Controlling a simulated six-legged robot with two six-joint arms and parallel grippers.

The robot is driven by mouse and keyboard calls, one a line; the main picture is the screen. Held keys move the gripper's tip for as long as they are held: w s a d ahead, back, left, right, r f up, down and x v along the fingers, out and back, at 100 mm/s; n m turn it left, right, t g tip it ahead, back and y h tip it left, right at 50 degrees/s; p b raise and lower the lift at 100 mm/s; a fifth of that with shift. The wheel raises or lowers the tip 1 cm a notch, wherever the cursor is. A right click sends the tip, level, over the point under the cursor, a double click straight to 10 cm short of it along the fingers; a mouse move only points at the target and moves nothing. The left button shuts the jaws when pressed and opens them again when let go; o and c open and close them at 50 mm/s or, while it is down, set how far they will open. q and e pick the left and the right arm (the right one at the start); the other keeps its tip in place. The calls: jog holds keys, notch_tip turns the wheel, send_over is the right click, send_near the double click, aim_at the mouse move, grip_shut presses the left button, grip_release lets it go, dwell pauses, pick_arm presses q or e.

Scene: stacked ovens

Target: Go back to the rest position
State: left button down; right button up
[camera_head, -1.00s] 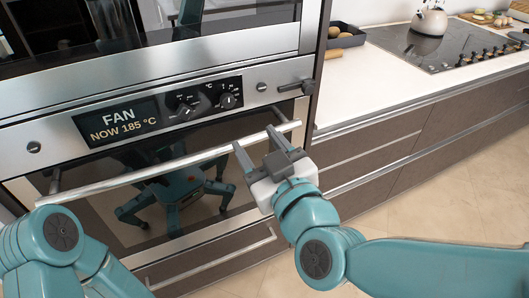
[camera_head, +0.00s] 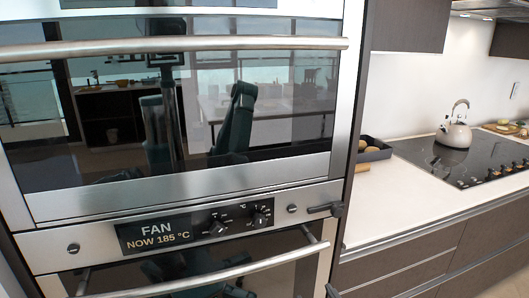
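The lower oven's control panel (camera_head: 185,230) reads FAN, NOW 185 °C. Its bar handle (camera_head: 220,276) crosses the bottom of the view, and its door looks shut. The upper oven's door (camera_head: 190,110) also looks shut, with a long bar handle (camera_head: 180,46). A small dark tip (camera_head: 333,291) at the bottom edge, right of the lower handle, looks like a fingertip of my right gripper. The rest of that gripper is out of frame, so its opening cannot be told. My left gripper is not in view. My body is reflected in the oven glass.
A dark lever (camera_head: 325,210) sticks out at the panel's right end. On the right, a white counter (camera_head: 385,205) holds a dark tray (camera_head: 371,150) of round items, a cooktop (camera_head: 460,160) and a kettle (camera_head: 454,127). Drawers (camera_head: 400,275) lie below.

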jog(key=s+d+f+m+g+p, duration=0.1)
jog(key=s+d+f+g+p, duration=0.2)
jog(key=f, duration=0.7)
jog(key=s+d+f+m+g+p, duration=0.1)
jog(key=s+d+f+g, duration=0.2)
jog(key=f, duration=0.8)
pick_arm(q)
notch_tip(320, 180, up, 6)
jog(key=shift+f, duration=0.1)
pick_arm(e)
jog(key=s+a+f+m+g+y, duration=0.1)
jog(key=s+a+f+m+g, duration=0.1)
jog(key=s, duration=0.4)
jog(key=s+a+f+m+g+y, duration=0.1)
jog(key=s+a+f+m+g, duration=0.1)
jog(key=s+f+g, duration=0.3)
jog(key=shift+s+a+f+m+g, duration=0.3)
jog(key=shift+s+a+f, duration=0.25)
jog(key=shift+s, duration=0.7)
